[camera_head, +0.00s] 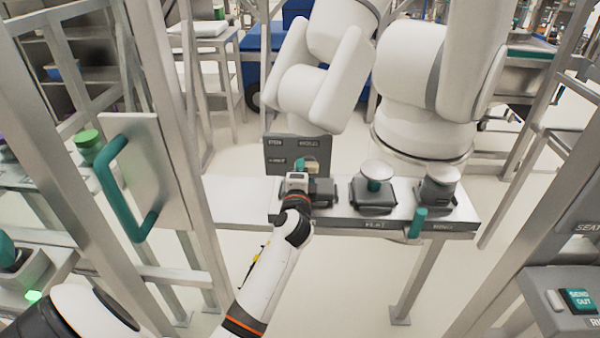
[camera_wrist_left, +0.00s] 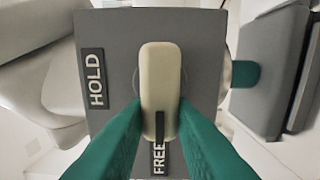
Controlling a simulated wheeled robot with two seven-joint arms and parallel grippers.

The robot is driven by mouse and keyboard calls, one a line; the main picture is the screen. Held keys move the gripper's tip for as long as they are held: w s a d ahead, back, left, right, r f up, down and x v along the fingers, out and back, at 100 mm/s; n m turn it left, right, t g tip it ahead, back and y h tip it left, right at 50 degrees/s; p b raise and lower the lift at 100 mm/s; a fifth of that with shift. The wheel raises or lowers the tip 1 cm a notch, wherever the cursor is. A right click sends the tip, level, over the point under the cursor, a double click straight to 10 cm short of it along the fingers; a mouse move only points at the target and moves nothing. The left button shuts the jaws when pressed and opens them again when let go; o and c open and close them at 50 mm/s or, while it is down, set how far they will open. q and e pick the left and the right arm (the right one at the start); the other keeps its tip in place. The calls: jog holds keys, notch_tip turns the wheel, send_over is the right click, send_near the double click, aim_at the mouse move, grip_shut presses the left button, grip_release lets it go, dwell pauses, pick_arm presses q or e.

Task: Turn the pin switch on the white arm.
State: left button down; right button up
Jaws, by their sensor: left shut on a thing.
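The pin switch is a cream, rounded bar (camera_wrist_left: 160,75) on a grey plate (camera_wrist_left: 205,45) in the left wrist view. The bar stands upright in that picture, with its lower end at the FREE label (camera_wrist_left: 158,158). The HOLD label (camera_wrist_left: 96,78) is to its left. My left gripper (camera_wrist_left: 160,112) has its green fingers on both sides of the bar's lower part, shut on it. In the head view my left gripper (camera_head: 301,165) reaches the grey panel (camera_head: 285,150) below the white arm (camera_head: 320,85), partly hiding the switch. My right gripper is not in view.
A bench (camera_head: 240,190) carries dark stands with round white tops (camera_head: 377,168) right of my gripper. A green handle (camera_head: 418,222) is at its front edge. A metal post (camera_head: 165,110) and a door with a green handle (camera_head: 112,175) stand left of my arm.

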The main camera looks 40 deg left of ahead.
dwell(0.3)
pick_arm(q)
jog(key=c, duration=1.2)
grip_release()
jog(key=shift+c, duration=0.2)
jog(key=b+v, duration=0.1)
jog(key=v, duration=1.1)
jog(key=shift+b, duration=0.4)
